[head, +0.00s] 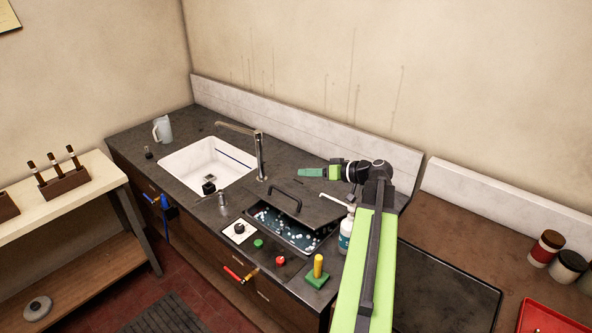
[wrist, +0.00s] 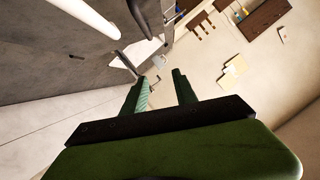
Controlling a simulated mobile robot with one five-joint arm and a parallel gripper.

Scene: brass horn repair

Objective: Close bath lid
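The bath (head: 322,240) is set into the dark counter and holds dark liquid with several pale floating bits. Its dark lid (head: 312,204) lies over the back part, leaving the front part of the bath uncovered. I cannot tell whether the lid is tilted or slid back. A black bar handle (head: 289,194) stands on the lid. My gripper (head: 311,172) is above and behind the lid, apart from the handle, pointing left. In the wrist view, its two green fingers (wrist: 160,77) are spread with nothing between them.
A white pump bottle (head: 346,236) stands close to the bath's right side, beside my arm. A tap (head: 260,158) and white sink (head: 192,168) are to the left. Green (head: 258,244) and red (head: 280,261) knobs and a yellow-handled block (head: 317,271) line the front.

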